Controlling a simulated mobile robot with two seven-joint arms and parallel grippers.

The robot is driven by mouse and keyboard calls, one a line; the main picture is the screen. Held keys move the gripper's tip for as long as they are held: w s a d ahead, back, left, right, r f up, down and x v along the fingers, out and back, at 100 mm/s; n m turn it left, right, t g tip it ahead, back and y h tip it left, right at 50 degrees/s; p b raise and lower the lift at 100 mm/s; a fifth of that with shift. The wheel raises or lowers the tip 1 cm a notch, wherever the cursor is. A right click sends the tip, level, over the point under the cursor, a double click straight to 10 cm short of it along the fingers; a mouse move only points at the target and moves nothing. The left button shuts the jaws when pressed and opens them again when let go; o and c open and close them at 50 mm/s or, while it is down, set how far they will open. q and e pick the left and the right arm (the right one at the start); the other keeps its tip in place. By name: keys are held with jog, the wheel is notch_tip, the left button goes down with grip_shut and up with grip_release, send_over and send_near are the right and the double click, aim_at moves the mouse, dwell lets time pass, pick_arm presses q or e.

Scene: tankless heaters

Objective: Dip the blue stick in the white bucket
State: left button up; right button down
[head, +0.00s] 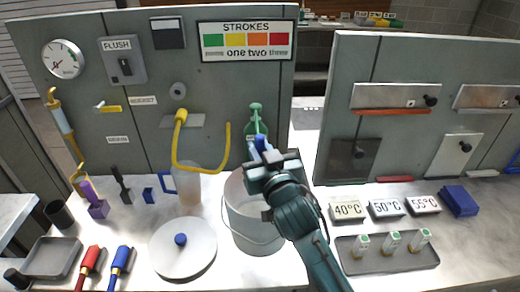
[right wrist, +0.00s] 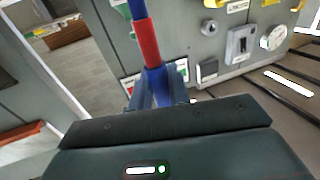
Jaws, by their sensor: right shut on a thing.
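The white bucket (head: 243,222) stands open on the bench in the middle of the head view, with a wire handle hanging at its front. My right gripper (head: 272,165) is over the bucket's right rim, hiding part of the opening. It is shut on the blue stick (head: 260,143), whose blue end shows just above the fingers. In the right wrist view the gripper (right wrist: 156,92) holds the stick (right wrist: 148,42), which is blue with a red band. The stick's lower end is hidden in the head view. My left gripper is not in view.
A round white lid (head: 183,262) with a blue knob lies left of the bucket. A clear jug (head: 188,188) stands behind it, under a yellow hose (head: 176,150). A green bottle (head: 255,120) is behind the bucket. Temperature blocks (head: 348,210) and a vial tray (head: 390,268) are at right.

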aim_at(260, 137)
notch_tip(260, 137, up, 3)
jog(key=shift+r+p, duration=0.1)
jog(key=shift+p, duration=1.15)
jog(key=shift+r, duration=1.1)
